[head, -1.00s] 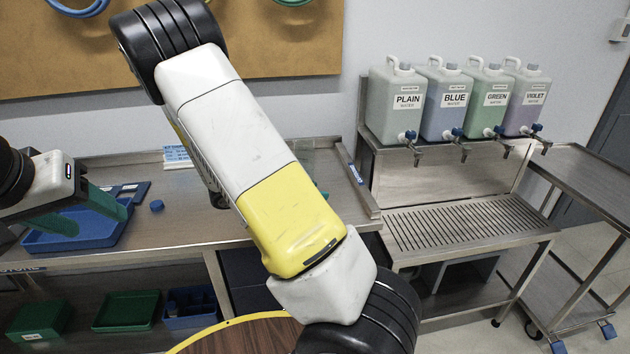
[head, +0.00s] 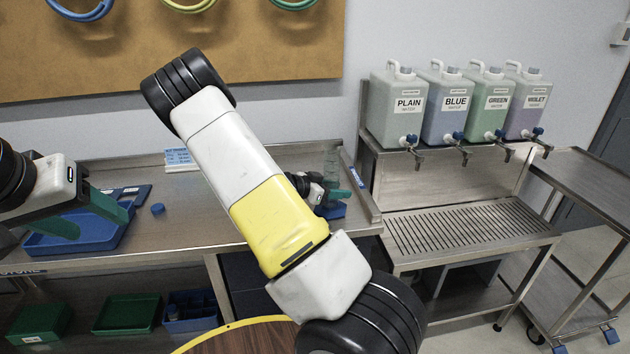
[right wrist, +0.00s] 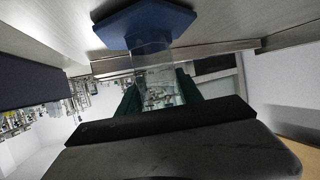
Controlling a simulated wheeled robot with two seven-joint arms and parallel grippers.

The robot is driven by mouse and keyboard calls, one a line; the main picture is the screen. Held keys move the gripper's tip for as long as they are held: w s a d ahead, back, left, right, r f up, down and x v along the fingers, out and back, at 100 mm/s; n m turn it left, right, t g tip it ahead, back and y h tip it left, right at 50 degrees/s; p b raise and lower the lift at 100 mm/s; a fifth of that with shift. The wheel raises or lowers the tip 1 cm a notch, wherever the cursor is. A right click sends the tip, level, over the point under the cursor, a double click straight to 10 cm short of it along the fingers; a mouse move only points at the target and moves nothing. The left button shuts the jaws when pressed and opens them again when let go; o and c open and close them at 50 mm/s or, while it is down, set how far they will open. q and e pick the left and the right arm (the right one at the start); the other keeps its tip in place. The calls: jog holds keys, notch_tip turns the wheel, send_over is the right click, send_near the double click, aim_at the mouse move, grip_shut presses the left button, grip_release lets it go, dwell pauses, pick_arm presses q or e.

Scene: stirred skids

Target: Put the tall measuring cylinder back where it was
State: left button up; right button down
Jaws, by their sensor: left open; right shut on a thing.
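The tall measuring cylinder (head: 331,160) is clear with a blue base (head: 334,211) and stands upright at the right end of the steel bench. My right gripper (head: 338,193) is shut around its clear tube, partly hidden by my arm. In the right wrist view the clear tube (right wrist: 158,72) sits between the green fingers, and the blue base (right wrist: 146,22) is close to the bench surface. I cannot tell whether the base touches the bench. My left gripper (head: 88,216) is open and empty over the blue tray (head: 98,238) at the left.
A blue cap-like piece (head: 158,209) and a blue-and-white label card (head: 178,157) are on the bench. A raised strip (head: 360,185) edges the bench's right end. Labelled water jugs (head: 456,103) stand above a slotted drain (head: 455,226) at the right. The bench between the tray and my right arm is mostly clear.

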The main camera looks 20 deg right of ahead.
jog(key=shift+f, duration=0.1)
jog(key=c, duration=0.8)
grip_release()
jog(key=shift+o, duration=0.2)
